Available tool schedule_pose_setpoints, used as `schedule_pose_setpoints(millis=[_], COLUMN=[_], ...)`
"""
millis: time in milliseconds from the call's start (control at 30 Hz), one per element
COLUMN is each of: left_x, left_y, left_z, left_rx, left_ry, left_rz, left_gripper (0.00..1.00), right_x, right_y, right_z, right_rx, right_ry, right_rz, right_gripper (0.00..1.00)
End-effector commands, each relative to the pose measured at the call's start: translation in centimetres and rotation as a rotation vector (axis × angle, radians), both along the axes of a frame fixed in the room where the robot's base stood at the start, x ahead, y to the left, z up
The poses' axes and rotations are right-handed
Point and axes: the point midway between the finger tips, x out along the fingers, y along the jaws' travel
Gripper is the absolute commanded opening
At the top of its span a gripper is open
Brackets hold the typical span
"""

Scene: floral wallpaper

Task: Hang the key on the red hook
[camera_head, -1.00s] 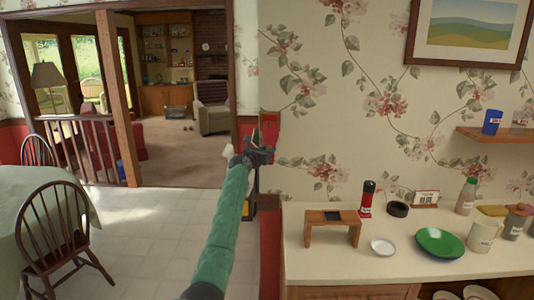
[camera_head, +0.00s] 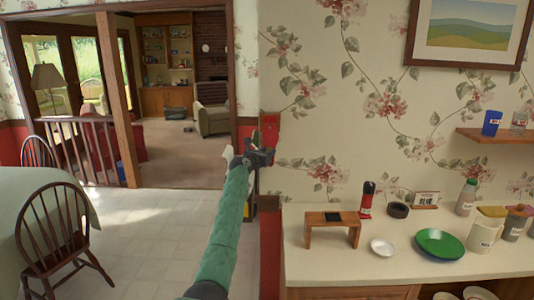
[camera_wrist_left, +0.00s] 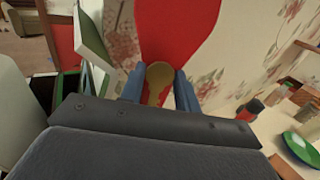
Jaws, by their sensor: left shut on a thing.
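The red hook (camera_head: 270,127) is on the floral wall beside the doorway. In the left wrist view its red surface (camera_wrist_left: 180,30) fills the top middle, just past my fingers. My left gripper (camera_head: 266,154) is right by the hook's lower part in the head view. Its blue fingers are shut on the key (camera_wrist_left: 158,78), whose rounded brass end shows between them. My right gripper is not in view.
A counter (camera_head: 320,268) to the right holds a small wooden stand (camera_head: 333,220), a red and black container (camera_head: 367,200), a green plate (camera_head: 439,243) and other items. A chair (camera_head: 58,240) and table stand at the left. The floor between is clear.

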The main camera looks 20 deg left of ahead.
Motion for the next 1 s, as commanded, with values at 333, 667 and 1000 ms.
schedule_pose_setpoints(millis=[333,667,1000], left_x=[0.0,-1.1,-5.5], left_y=[0.0,0.2,1.4], left_z=[-0.1,-0.3,-0.4], left_rx=[0.000,-0.001,0.000], left_ry=[0.001,0.000,0.000], left_rz=[0.000,-0.001,0.001], left_gripper=[0.57,0.57,0.57], right_x=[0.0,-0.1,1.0], right_y=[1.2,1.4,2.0], right_z=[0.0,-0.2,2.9], right_rx=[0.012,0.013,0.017], right_ry=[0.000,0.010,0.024], right_rz=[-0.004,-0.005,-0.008], right_gripper=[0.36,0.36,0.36])
